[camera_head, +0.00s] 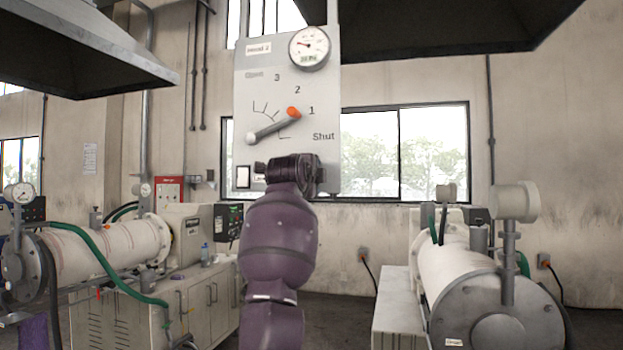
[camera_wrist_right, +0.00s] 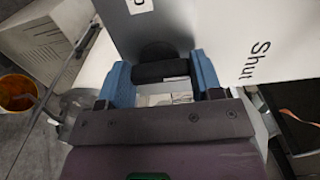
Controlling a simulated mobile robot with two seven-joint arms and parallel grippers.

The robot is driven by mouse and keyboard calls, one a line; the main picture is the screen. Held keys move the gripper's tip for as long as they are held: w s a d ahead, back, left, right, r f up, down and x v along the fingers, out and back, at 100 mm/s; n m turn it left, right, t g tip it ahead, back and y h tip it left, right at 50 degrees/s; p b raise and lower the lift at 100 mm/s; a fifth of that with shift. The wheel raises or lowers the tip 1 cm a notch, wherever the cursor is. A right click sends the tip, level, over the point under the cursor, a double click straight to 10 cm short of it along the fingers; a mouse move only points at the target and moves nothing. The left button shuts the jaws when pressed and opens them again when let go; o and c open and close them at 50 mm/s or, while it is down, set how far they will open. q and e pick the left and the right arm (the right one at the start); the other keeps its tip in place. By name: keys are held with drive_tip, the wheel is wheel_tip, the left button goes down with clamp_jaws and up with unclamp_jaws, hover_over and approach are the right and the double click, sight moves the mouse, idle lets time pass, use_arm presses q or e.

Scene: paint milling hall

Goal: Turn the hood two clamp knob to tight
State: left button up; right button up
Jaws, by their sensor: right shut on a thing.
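The hood two panel (camera_head: 255,90) hangs upright ahead of me, with a round gauge at its top right. Its lever (camera_head: 272,125) has an orange end near the 1 mark and a white end at lower left. My right gripper (camera_head: 300,170) is at the panel's lower edge and hides what is there from the head. In the right wrist view the blue fingers of my right gripper (camera_wrist_right: 163,75) are shut on a black clamp knob (camera_wrist_right: 158,52) at the panel's face. The knob's setting cannot be read. My left gripper is not in view.
Dark hoods (camera_head: 70,50) hang at upper left and upper right. A pale cylindrical mill (camera_head: 110,245) stands at left, with a green hose, and another (camera_head: 465,270) at right. An orange bucket (camera_wrist_right: 17,92) shows in the wrist view. Floor between the mills looks clear.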

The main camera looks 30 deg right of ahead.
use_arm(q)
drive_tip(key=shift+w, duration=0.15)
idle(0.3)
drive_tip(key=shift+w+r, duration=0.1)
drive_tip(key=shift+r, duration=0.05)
use_arm(e)
drive_tip(key=o, duration=0.9)
